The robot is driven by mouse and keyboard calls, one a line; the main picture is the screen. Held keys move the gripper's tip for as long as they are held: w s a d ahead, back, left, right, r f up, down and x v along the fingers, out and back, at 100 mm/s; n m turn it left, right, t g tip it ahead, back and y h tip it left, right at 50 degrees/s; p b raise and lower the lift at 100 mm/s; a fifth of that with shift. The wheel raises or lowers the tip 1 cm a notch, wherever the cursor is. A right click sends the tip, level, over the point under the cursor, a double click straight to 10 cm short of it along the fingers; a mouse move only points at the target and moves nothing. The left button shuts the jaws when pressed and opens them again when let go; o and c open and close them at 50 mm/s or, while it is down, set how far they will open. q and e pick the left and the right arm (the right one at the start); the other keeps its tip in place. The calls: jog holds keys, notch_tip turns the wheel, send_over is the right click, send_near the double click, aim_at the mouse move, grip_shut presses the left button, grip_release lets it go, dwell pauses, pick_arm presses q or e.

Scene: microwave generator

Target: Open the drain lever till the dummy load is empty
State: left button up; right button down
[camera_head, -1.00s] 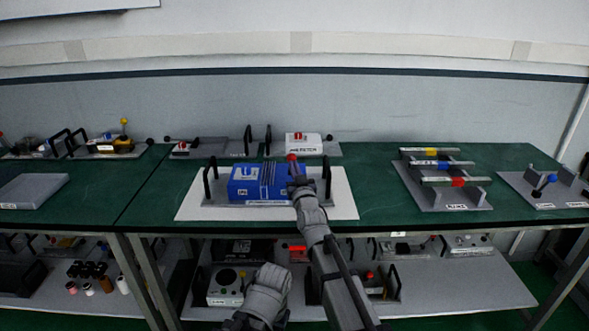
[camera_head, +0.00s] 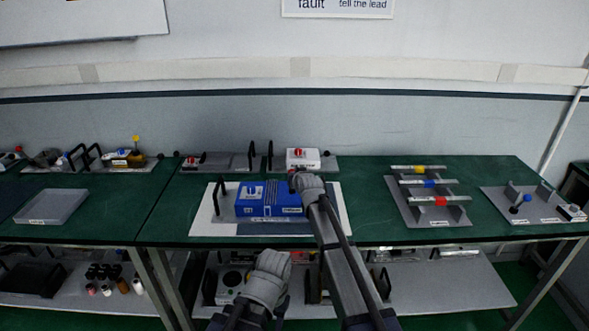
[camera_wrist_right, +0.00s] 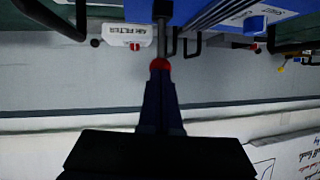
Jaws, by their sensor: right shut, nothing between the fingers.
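The dummy load seems to be the blue box (camera_head: 268,201) on a grey base over a white mat (camera_head: 208,229) at the table's front. It also shows at the top of the right wrist view (camera_wrist_right: 220,14). A lever with a red ball knob (camera_wrist_right: 160,64) on a grey rod points toward my right gripper (camera_wrist_right: 160,74). That gripper is shut and empty, its fingertips at or against the knob; contact is unclear. In the head view the right gripper (camera_head: 297,180) covers the box's back right corner and hides most of the lever. My left arm is low in front; its fingers cannot be made out.
A white box with a red knob (camera_head: 303,159) stands behind the blue box. A black handle (camera_head: 221,187) rises left of it. A rack with coloured bars (camera_head: 430,196) is to the right. A grey tray (camera_head: 51,207) lies left. Green table is bare between them.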

pick_arm(q)
notch_tip(320, 180, up, 4)
jog(key=shift+r+p, duration=0.1)
jog(key=shift+p, duration=1.15)
pick_arm(e)
jog(key=shift+w+r+g, duration=0.2)
jog(key=shift+w+g, duration=0.7)
jog(key=shift+g, duration=0.2)
jog(key=shift+r, duration=0.1)
pick_arm(q)
jog(key=shift+r+p, duration=0.75)
pick_arm(e)
jog(key=shift+r, duration=0.7)
pick_arm(q)
notch_tip(320, 180, up, 8)
jog(key=p, duration=0.8)
pick_arm(e)
jog(key=v, duration=1.4)
jog(key=shift+a, duration=0.15)
